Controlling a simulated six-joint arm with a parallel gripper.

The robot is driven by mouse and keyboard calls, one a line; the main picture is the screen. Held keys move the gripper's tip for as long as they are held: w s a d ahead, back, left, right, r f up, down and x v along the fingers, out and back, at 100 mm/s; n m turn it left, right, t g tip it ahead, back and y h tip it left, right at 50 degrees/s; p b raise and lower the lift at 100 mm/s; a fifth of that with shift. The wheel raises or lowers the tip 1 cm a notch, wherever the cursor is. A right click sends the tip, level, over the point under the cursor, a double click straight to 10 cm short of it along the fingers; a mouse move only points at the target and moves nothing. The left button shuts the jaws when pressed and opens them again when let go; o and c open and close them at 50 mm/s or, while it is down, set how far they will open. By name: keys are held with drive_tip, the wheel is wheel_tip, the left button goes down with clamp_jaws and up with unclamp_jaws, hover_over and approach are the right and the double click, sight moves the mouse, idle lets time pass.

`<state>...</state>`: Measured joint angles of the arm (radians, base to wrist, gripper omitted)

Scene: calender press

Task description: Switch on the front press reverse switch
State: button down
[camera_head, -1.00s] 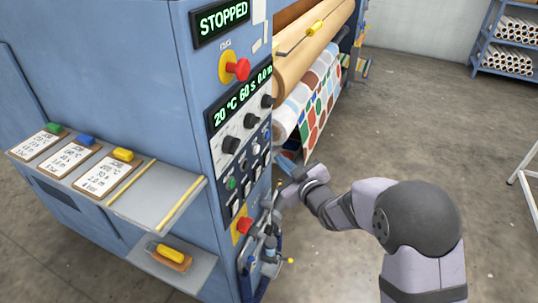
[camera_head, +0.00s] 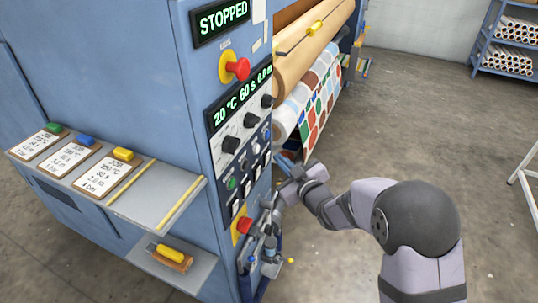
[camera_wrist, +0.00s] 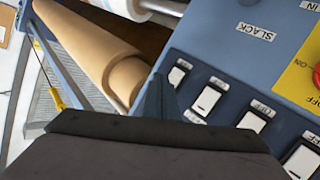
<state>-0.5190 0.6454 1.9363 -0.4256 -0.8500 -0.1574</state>
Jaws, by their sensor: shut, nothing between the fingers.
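The press control panel (camera_head: 213,158) fills the front of the blue machine in the head view. Several white rocker switches (camera_wrist: 209,97) sit in a slanted row on it in the wrist view, with small OFF and ON labels beside some. No readable label tells me which one is the front press reverse switch. My gripper (camera_head: 283,188) is at the right edge of the lower panel in the head view. In the wrist view my shut, empty gripper (camera_wrist: 158,90) points up beside the leftmost rockers; I cannot tell whether it touches the panel.
A red stop button (camera_head: 238,69) sits above the knobs, and another (camera_head: 244,225) lies low on the panel near my arm. Hoses and fittings (camera_head: 268,245) crowd below my gripper. A side shelf (camera_head: 160,200) juts out left.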

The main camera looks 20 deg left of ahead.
drive_tip(key=shift+a+r, duration=0.1)
drive_tip(key=shift+a, duration=0.55)
idle(0.6)
drive_tip(key=shift+d, duration=0.2)
drive_tip(key=shift+d, duration=0.6)
drive_tip(key=shift+d, duration=0.1)
drive_tip(key=shift+d+f, duration=0.25)
drive_tip(key=shift+d, duration=0.95)
drive_tip(key=shift+d+f, duration=0.25)
drive_tip(key=shift+d, duration=0.95)
